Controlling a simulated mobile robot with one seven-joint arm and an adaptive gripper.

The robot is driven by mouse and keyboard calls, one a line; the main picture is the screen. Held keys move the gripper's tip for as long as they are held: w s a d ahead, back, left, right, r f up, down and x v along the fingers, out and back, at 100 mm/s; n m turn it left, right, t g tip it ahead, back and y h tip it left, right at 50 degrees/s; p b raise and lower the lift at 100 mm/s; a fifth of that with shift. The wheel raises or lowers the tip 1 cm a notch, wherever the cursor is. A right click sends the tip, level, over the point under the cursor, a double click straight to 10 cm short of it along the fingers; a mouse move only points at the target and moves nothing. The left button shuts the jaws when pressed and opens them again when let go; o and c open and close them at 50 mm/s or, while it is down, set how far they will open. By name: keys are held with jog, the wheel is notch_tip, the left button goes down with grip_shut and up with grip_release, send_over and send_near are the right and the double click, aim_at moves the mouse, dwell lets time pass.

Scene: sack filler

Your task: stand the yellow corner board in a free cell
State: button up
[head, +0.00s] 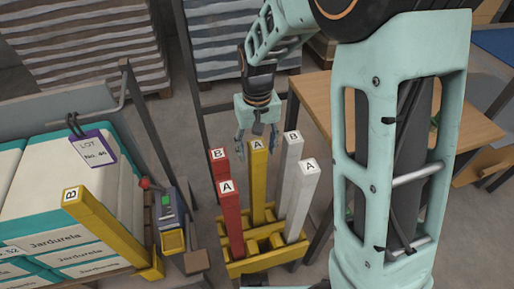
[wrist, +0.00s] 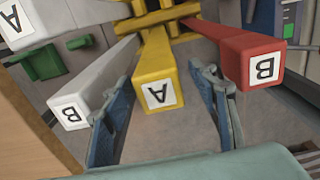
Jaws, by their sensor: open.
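A yellow corner board marked A (head: 257,185) stands upright in the yellow rack (head: 264,261), in the back row between red and white boards. My gripper (head: 257,143) is open at its top. In the wrist view the yellow A board (wrist: 157,92) shows between the two spread fingers (wrist: 165,80), with gaps beside it. Another yellow corner board, marked B (head: 108,228), leans at the corner of the stacked sacks on the left, its lower end by a yellow foot. The rack's front middle cell looks empty; its floor is partly hidden.
Red boards A (head: 231,220) and B (head: 219,165) stand at the rack's left, white boards A (head: 301,203) and B (head: 289,172) at its right. A wooden table (head: 385,140) is to the right, partly behind my arm. A blue-grey device (head: 171,215) stands left of the rack.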

notch_tip(320, 180, up, 12)
dwell(0.4)
dwell(0.3)
